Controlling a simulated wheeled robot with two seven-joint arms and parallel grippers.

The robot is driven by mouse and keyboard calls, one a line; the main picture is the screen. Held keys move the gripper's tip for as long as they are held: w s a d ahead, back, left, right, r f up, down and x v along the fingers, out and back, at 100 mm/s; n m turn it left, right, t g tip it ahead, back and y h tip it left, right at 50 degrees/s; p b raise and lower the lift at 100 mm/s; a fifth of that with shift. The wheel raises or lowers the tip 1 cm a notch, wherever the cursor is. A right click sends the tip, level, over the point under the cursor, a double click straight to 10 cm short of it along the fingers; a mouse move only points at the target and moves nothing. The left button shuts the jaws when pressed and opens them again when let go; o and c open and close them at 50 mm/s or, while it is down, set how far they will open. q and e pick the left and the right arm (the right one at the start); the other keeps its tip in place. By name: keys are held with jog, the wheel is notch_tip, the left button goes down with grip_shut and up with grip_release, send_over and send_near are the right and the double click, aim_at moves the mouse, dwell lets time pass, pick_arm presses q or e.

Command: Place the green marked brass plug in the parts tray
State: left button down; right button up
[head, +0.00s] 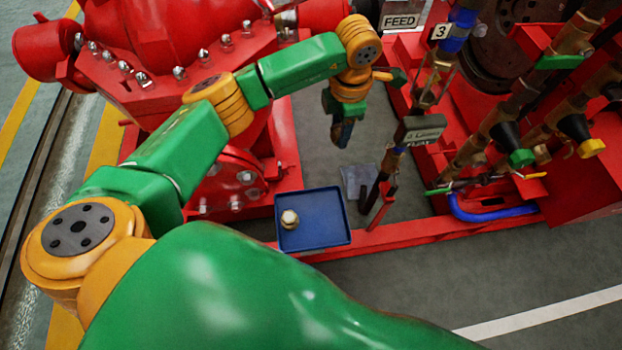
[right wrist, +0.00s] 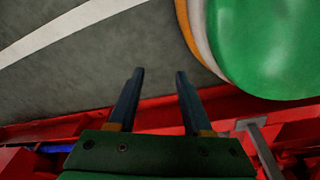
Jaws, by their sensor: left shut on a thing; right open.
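The blue parts tray (head: 325,236) lies near the middle of the head view, beside the red frame. A pale, brass-coloured hex plug (head: 290,219) sits in its left part; I see no green mark on it. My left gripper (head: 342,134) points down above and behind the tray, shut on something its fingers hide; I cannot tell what. A green hex end (head: 521,158) shows on a brass fitting at the right; I cannot tell if it is the marked plug. My right gripper (right wrist: 158,78) is open and empty in the right wrist view, over grey floor.
A clear bag-like sheet (head: 357,181) lies behind the tray. Right of it stand a dark post with a red handle (head: 383,205) and a hanging tag (head: 420,130). Brass pipework, a yellow hex end (head: 591,148) and a blue hose (head: 490,215) crowd the right. Front-right floor is clear.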

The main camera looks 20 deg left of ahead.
pick_arm(q)
notch_tip(320, 180, down, 3)
jog(key=w+n+b, duration=0.2)
jog(key=n, duration=0.2)
jog(key=b, duration=0.2)
send_over(325, 217)
jog(key=shift+n, duration=0.4)
notch_tip(325, 217, down, 9)
jog(key=shift+w+r, duration=0.1)
jog(key=f, duration=0.1)
jog(key=f+b, duration=0.1)
jog(key=f, duration=0.1)
jog(key=shift+s+d+f, duration=0.1)
jog(key=shift+s, duration=0.1)
pick_arm(e)
jog(key=w+f, duration=0.1)
jog(key=w+a+f, duration=0.1)
jog(key=w+f, duration=0.1)
jog(key=shift+w+a+f, duration=0.15)
jog(key=shift+a+f, duration=0.1)
jog(key=shift+a, duration=0.05)
pick_arm(q)
jog(key=shift+f, duration=0.15)
jog(key=shift+c, duration=2)
grip_release()
pick_arm(e)
jog(key=shift+w+r, duration=0.1)
jog(key=shift+w, duration=0.05)
jog(key=shift+r, duration=0.1)
